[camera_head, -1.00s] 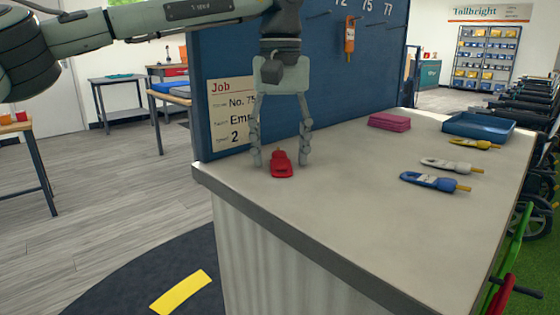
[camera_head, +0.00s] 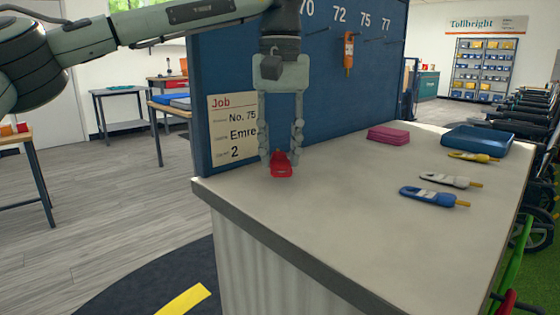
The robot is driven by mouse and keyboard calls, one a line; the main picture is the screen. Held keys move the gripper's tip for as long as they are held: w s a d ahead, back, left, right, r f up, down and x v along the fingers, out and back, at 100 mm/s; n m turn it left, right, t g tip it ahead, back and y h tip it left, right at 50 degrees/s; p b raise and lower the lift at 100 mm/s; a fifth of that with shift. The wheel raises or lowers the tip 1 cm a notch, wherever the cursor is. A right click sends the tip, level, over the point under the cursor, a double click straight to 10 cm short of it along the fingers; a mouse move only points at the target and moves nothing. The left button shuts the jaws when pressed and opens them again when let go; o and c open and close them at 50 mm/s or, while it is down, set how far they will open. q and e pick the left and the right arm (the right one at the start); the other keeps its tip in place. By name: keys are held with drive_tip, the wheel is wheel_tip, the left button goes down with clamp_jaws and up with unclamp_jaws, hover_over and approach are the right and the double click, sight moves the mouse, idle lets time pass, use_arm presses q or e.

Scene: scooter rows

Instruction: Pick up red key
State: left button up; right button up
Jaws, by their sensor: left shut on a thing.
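The red key (camera_head: 282,170) is at the near left corner area of the counter (camera_head: 350,215), below the blue board. My left gripper (camera_head: 281,158) points straight down over it, with a finger on each side. The fingers are shut on the key's upper part. I cannot tell whether the key still touches the counter. My right gripper is not in view.
A blue key (camera_head: 430,197), a white key (camera_head: 448,180) and a yellow key (camera_head: 472,157) lie at the right. Behind them are a blue tray (camera_head: 476,141) and a pink stack (camera_head: 388,135). An orange key (camera_head: 349,52) hangs on the blue board (camera_head: 320,95). The counter's middle is clear.

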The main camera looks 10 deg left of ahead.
use_arm(q)
drive_tip(key=shift+s+d+r, duration=0.1)
drive_tip(key=shift+s+r, duration=0.1)
drive_tip(key=shift+r, duration=0.3)
drive_tip(key=shift+s+r, duration=0.15)
drive_tip(key=shift+r, duration=0.3)
drive_tip(key=s+d+r, duration=0.1)
drive_tip(key=s+r, duration=0.5)
drive_tip(key=s, duration=0.5)
drive_tip(key=shift+r, duration=0.2)
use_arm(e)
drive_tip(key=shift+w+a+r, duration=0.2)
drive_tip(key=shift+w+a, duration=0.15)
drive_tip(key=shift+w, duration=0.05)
use_arm(q)
drive_tip(key=shift+f, duration=0.1)
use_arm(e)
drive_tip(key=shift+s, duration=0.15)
